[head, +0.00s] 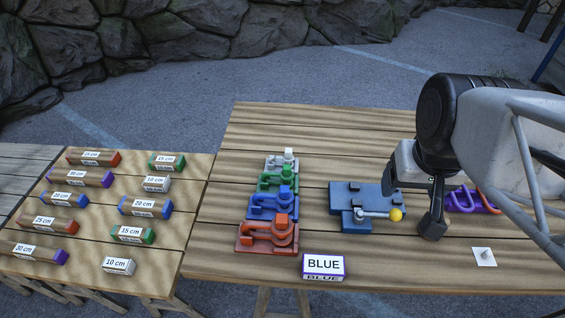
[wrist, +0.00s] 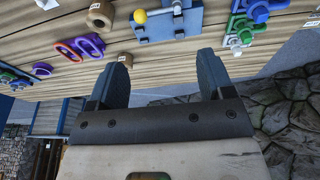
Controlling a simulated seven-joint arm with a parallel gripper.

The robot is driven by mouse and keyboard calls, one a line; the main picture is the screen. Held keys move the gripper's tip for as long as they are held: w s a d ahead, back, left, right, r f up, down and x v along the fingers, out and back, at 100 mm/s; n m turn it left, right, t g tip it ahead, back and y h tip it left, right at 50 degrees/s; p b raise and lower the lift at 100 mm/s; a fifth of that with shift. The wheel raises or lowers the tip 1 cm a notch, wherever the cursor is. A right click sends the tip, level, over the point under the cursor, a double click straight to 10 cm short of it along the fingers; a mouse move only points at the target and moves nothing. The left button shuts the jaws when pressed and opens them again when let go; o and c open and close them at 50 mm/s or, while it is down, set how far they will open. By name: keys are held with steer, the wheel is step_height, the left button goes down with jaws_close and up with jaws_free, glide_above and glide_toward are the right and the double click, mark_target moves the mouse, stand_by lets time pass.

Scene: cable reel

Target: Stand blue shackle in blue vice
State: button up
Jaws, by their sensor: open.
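The blue vice (head: 340,196) lies on the table, a blue plate with blocks and a grey lever ending in a yellow ball (head: 397,214). It also shows at the top of the wrist view (wrist: 185,25). My gripper (head: 433,228) is right of the vice in the head view. In the wrist view its two fingers (wrist: 164,78) are wide apart with nothing between them. Purple and orange loops (head: 468,199) lie partly behind it.
Grey, green, blue (head: 272,205) and red (head: 268,236) fittings stand in a column left of the vice. A BLUE sign (head: 323,267) stands at the front, and a white card (head: 484,256) lies at right. My arm hides the table's right part.

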steer(key=c, duration=0.4)
steer(key=shift+w+a+m, duration=0.3)
steer(key=shift+w, duration=0.05)
steer(key=c, duration=0.4)
steer(key=shift+o, duration=0.2)
steer(key=w+a+f+m+g, duration=0.1)
steer(key=w+a+f+m, duration=0.3)
steer(key=a, duration=0.4)
steer(key=w+a+f+m, duration=0.4)
steer(key=a+m, duration=0.3)
steer(key=a, duration=0.1)
steer(key=w+a+f+m+g, duration=0.1)
steer(key=w+a+f+m, duration=0.3)
steer(key=a, duration=0.5)
steer(key=shift+w+f+m+g, duration=0.15)
steer(key=shift+f+m+g, duration=0.15)
steer(key=shift+f+m, duration=0.5)
steer(key=shift+a+m, duration=0.4)
steer(key=shift+m, duration=0.1)
steer(key=shift+f, duration=0.1)
